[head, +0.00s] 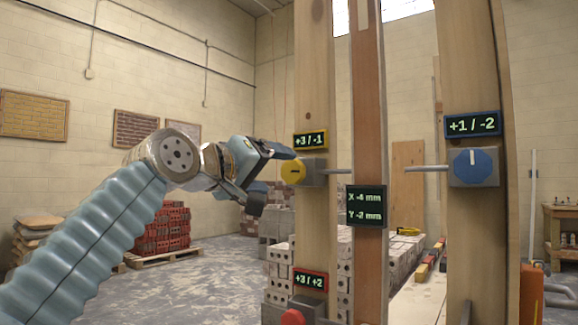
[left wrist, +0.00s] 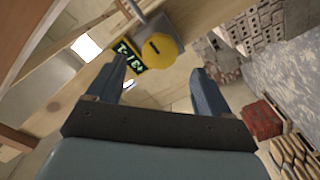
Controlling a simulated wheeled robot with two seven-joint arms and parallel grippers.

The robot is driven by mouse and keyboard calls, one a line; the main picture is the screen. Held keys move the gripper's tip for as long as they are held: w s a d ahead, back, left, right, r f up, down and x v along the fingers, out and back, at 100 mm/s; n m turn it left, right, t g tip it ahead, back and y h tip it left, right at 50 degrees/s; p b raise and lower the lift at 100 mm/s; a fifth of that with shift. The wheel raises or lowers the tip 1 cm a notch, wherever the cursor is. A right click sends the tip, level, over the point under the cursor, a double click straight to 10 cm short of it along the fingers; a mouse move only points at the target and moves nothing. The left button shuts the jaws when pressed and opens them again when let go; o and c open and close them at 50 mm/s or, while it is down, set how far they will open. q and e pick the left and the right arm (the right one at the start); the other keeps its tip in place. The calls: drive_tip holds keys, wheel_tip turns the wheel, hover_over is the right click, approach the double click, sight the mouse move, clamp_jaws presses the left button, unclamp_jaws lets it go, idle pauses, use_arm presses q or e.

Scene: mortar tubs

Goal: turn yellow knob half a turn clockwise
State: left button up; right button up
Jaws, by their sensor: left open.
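The yellow knob (head: 293,172) sits on a grey block on the left wooden post, with a dark slot across its face that lies roughly level in the head view. A display above it (head: 310,140) reads +3 / -1. My left gripper (head: 276,178) is open just left of the knob and apart from it. In the left wrist view the knob (left wrist: 160,50) shows beyond the two spread fingertips (left wrist: 160,72), with nothing between them. My right gripper is in neither view.
A blue knob (head: 472,166) is on the right post, its display reading +1 / -2. A red knob (head: 293,317) is low on the left post, below a +3 / +2 display. A centre display (head: 366,205) reads X -4 mm, Y -2 mm. Brick stacks (head: 163,225) stand behind.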

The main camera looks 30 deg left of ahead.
sight(290, 172)
use_arm(q)
drive_tip(key=w+p, duration=0.1)
drive_tip(key=w, duration=0.3)
drive_tip(key=shift+w+d+r, duration=0.1)
drive_tip(key=shift+w+d, duration=0.05)
drive_tip(key=shift+w, duration=0.2)
drive_tip(key=shift+w+p, duration=0.3)
drive_tip(key=shift+w, duration=0.25)
drive_tip(key=c, duration=1)
drive_tip(key=shift+c, duration=0.2)
drive_tip(key=shift+m, duration=0.3)
